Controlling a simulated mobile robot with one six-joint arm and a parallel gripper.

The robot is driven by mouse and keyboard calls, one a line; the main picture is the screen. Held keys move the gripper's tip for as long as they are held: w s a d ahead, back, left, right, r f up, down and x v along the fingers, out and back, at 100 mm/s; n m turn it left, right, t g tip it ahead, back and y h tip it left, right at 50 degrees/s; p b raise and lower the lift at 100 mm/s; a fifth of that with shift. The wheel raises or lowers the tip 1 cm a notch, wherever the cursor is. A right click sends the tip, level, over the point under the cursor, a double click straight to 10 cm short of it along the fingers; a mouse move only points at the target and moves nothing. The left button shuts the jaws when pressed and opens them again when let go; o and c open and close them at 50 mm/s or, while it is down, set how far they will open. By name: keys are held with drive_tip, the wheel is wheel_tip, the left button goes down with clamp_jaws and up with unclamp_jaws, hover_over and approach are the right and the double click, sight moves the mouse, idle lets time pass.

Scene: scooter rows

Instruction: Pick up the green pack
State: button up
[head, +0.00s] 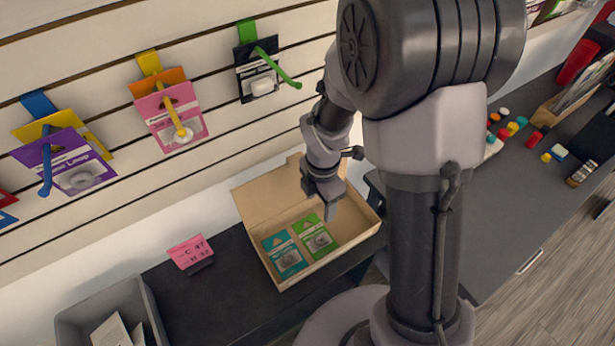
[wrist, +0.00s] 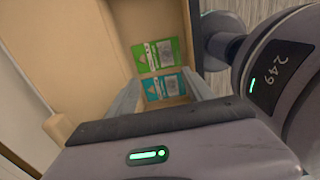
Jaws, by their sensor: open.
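The green pack (head: 315,237) lies flat in an open cardboard box, to the right of a teal pack (head: 284,254). In the wrist view the green pack (wrist: 157,55) shows in full above the teal pack (wrist: 165,87). My gripper (head: 328,205) is above the box, near the green pack's far end and apart from it. In the wrist view its two grey fingers (wrist: 162,77) are spread, with nothing held between them. The teal pack appears between the fingers in that view, and the green pack lies just beyond their tips.
The cardboard box (head: 352,243) has low walls and a raised back flap. It stands on a dark counter (head: 225,290) against a slatted wall with hooks holding coloured packs.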

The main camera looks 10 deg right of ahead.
drive_tip(key=b, duration=0.5)
hover_over(317, 239)
drive_tip(key=f, duration=1.1)
drive_tip(key=shift+w+d+f, duration=0.1)
drive_tip(key=shift+w+d, duration=0.05)
drive_tip(key=shift+w, duration=0.2)
drive_tip(key=f+b, duration=0.1)
drive_tip(key=f, duration=0.1)
drive_tip(key=f+b, duration=0.1)
drive_tip(key=s+f, duration=0.1)
drive_tip(key=f, duration=0.1)
drive_tip(key=shift+f+b, duration=0.35)
drive_tip(key=shift+b, duration=0.05)
drive_tip(key=shift+r, duration=0.15)
clamp_jaws()
